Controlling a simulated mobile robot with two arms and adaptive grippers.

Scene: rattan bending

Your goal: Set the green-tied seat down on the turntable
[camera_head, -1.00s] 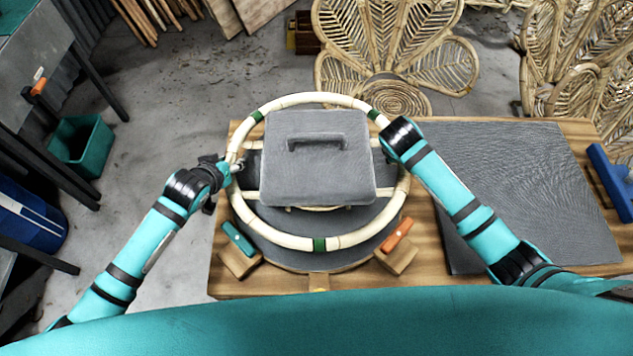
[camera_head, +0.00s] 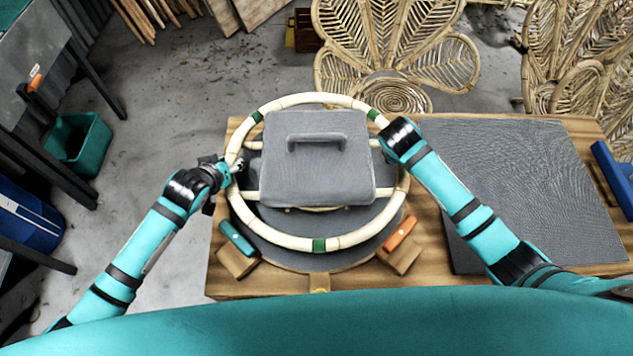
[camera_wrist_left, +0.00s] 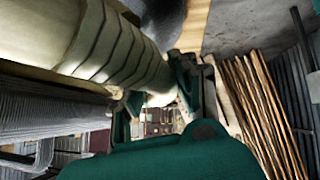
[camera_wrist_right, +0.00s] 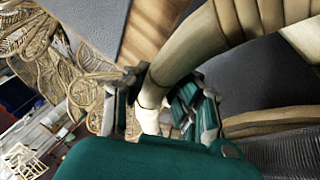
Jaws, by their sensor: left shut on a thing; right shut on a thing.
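The green-tied seat (camera_head: 275,238) is a pale cane ring with green ties and crossbars, lying over the turntable (camera_head: 290,262), a dark round disc on the wooden bench. Both are roughly concentric; I cannot tell whether they touch. My left gripper (camera_head: 233,167) is shut on the ring's left side; the ring fills the top left of the left wrist view (camera_wrist_left: 115,45). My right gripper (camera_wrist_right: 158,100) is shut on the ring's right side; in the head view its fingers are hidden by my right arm. A grey block with a handle (camera_head: 315,180) covers the ring's middle and hides part of the crossbars.
An orange-handled clamp (camera_head: 400,233) and a green-handled one (camera_head: 236,238) sit on wooden blocks at the turntable's front. A grey mat (camera_head: 520,190) covers the bench's right. A blue tool (camera_head: 612,180) lies at the far right. Rattan panels (camera_head: 390,50) stand behind.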

